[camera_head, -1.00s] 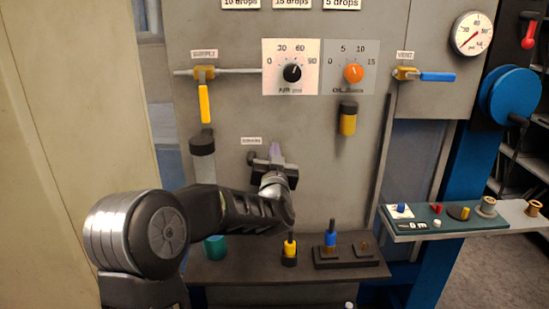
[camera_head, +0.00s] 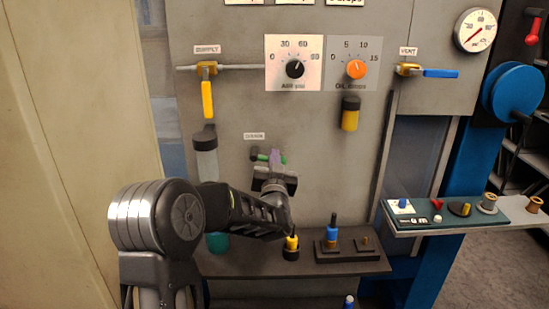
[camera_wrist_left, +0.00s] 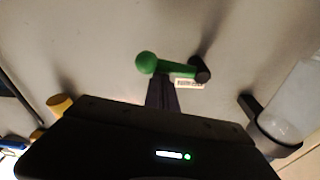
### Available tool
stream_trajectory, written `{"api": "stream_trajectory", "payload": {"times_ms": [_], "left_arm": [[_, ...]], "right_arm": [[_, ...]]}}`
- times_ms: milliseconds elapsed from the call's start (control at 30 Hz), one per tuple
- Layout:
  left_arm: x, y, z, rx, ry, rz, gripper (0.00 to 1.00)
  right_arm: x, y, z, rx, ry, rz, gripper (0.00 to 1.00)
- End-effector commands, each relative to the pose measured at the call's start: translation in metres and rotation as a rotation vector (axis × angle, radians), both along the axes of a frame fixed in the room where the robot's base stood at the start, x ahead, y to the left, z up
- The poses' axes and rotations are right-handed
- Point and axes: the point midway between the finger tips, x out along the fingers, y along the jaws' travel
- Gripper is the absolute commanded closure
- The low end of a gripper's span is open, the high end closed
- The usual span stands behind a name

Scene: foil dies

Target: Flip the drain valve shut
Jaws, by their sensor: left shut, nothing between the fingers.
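The drain valve's green handle (camera_head: 283,158) lies roughly level on the grey panel, just below a small label (camera_head: 254,136), with its dark pivot at the left. In the left wrist view the green handle (camera_wrist_left: 165,66) shows its ball end and pivot, with the label (camera_wrist_left: 188,84) partly behind it. My left gripper (camera_head: 275,160) is in front of the handle and hides its middle. In the left wrist view its fingers (camera_wrist_left: 161,84) are together and empty, close to the handle near the ball end. I cannot tell whether they touch. My right gripper is out of view.
A clear cylinder (camera_head: 206,163) stands left of the valve. The yellow supply lever (camera_head: 207,99) hangs down and the blue vent lever (camera_head: 440,73) points right. Below, a dark shelf (camera_head: 350,267) holds yellow and blue pegged parts. A side tray (camera_head: 460,224) carries small items.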

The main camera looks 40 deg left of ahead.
Motion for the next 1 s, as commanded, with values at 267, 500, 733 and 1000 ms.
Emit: {"api": "stream_trajectory", "payload": {"times_ms": [267, 500, 733, 1000], "left_arm": [[0.000, 0.000, -0.003, 0.032, 0.025, 0.000, 1.00], [0.000, -0.001, -0.005, 0.059, 0.045, -0.001, 1.00], [0.000, -0.001, -0.012, 0.127, 0.098, 0.000, 1.00], [0.000, 0.000, -0.026, 0.301, 0.229, 0.000, 1.00]], "right_arm": [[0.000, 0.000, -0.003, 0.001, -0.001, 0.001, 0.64], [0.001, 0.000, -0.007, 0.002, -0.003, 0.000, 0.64], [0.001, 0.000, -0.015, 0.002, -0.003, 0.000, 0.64], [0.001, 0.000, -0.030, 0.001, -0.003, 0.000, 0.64]]}}
